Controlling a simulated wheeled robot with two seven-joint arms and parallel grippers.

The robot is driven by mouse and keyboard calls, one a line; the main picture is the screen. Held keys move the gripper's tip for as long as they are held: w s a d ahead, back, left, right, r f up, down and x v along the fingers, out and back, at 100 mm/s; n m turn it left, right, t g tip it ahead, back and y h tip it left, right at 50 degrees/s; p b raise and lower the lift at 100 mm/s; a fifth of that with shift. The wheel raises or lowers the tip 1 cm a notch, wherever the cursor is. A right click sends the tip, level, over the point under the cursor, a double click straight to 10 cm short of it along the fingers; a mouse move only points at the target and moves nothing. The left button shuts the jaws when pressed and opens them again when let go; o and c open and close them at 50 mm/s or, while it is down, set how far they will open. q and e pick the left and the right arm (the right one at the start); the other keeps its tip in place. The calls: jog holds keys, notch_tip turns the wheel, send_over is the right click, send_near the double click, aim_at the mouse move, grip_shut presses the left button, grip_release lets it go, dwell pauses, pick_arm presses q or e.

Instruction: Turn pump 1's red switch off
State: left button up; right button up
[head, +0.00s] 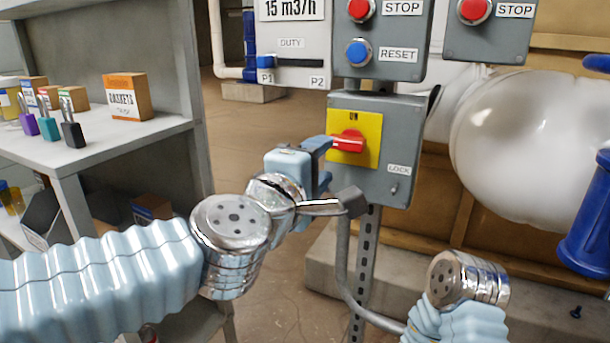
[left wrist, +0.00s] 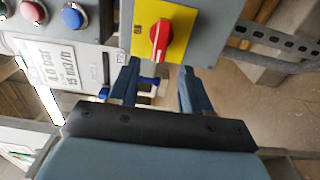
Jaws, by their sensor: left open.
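The red switch (head: 348,141) is a rotary handle on a yellow plate (head: 368,128) on a grey box (head: 400,150); its handle lies roughly level, below the letters "ON". In the left wrist view the red switch (left wrist: 159,38) shows ahead of the fingers, a little above the gap between them. My left gripper (head: 325,165) is at the switch's left, close to the box; its fingers are open with nothing between them in the left wrist view (left wrist: 155,85). Whether a finger touches the handle I cannot tell. My right arm shows at the lower right, but its gripper is not visible.
Above the switch box is a grey panel with a red STOP button (head: 360,9) and a blue RESET button (head: 358,52). A DUTY selector (head: 266,62) sits to the left. A shelf with padlocks and a gaskets box (head: 127,97) stands left. A white pump body (head: 520,125) is right.

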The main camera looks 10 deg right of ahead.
pick_arm(q)
jog(key=v, duration=0.5)
jog(key=shift+s+a, duration=0.15)
jog(key=w+a+f+m+g+y+p, duration=0.1)
jog(key=w+f, duration=0.3)
jog(key=f, duration=0.3)
jog(key=w+a+f+m+g+y, duration=0.15)
jog(key=w+f, duration=0.25)
jog(key=f, duration=0.4)
jog(key=w+a+f+m+g+y+p, duration=0.1)
jog(key=w+a+f+g, duration=0.15)
jog(key=f, duration=0.75)
jog(key=w+a+f+m+g+y, duration=0.1)
jog(key=a+f+y, duration=0.15)
jog(key=f, duration=0.85)
jog(key=s+a+f+m+g, duration=0.15)
jog(key=s+a+f, duration=0.25)
jog(key=f, duration=0.5)
jog(key=s+a+f+m+g, duration=0.1)
jog(key=s+a+f+g, duration=0.3)
jog(key=f, duration=0.5)
jog(key=s+a+f+m+g+p, duration=0.1)
jog(key=s+a+f+m+g, duration=0.1)
jog(key=s+f, duration=0.7)
jog(key=s, duration=0.4)
jog(key=shift+m+g, duration=0.3)
jog(key=shift+g, duration=0.05)
